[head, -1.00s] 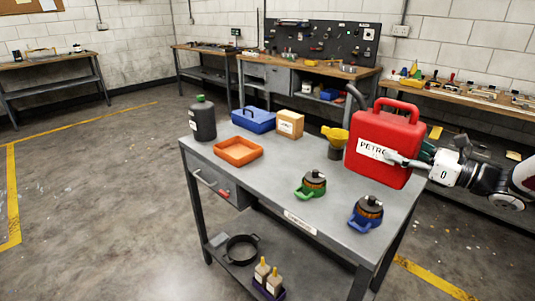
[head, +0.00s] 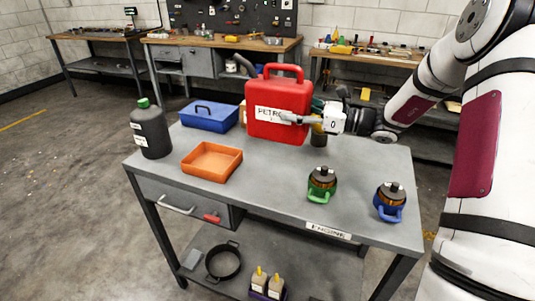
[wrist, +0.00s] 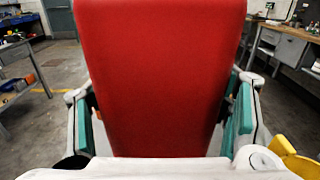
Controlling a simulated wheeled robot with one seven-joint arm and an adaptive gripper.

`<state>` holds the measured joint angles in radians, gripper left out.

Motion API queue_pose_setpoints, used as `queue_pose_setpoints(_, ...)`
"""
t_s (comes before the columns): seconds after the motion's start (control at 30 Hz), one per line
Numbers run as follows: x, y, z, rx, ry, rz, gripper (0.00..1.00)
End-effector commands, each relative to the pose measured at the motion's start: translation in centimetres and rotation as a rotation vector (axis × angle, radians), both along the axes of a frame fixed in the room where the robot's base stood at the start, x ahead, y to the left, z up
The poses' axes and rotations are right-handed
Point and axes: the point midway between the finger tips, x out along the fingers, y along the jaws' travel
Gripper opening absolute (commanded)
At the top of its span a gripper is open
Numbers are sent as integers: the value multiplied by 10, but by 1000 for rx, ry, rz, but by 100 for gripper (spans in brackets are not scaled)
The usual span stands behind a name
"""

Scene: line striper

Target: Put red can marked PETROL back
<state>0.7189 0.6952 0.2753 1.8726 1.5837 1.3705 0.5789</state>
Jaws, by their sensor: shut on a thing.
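The red can marked PETROL (head: 278,101) is upright in the head view, over the back middle of the grey workbench (head: 265,194). Its black spout points up and left, and its white label faces me. My gripper (head: 300,119) comes from the right and is shut on the can, one finger lying across its label. In the wrist view the can's red side (wrist: 155,75) fills the middle between the two teal-padded fingers. Whether the can's base touches the bench is hard to tell.
A blue toolbox (head: 209,116), an orange tray (head: 212,161) and a dark green-capped bottle (head: 150,130) stand left of the can. Green-handled (head: 321,184) and blue-handled (head: 389,200) jars stand at the front right. The bench middle is clear.

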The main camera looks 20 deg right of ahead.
Motion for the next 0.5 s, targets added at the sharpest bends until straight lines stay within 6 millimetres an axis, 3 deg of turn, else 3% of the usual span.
queue_pose_setpoints(0.3, 0, 1, -46, 4, -2, 1, 9)
queue_pose_setpoints(0.5, 0, 0, -57, 3, -3, 1, 9)
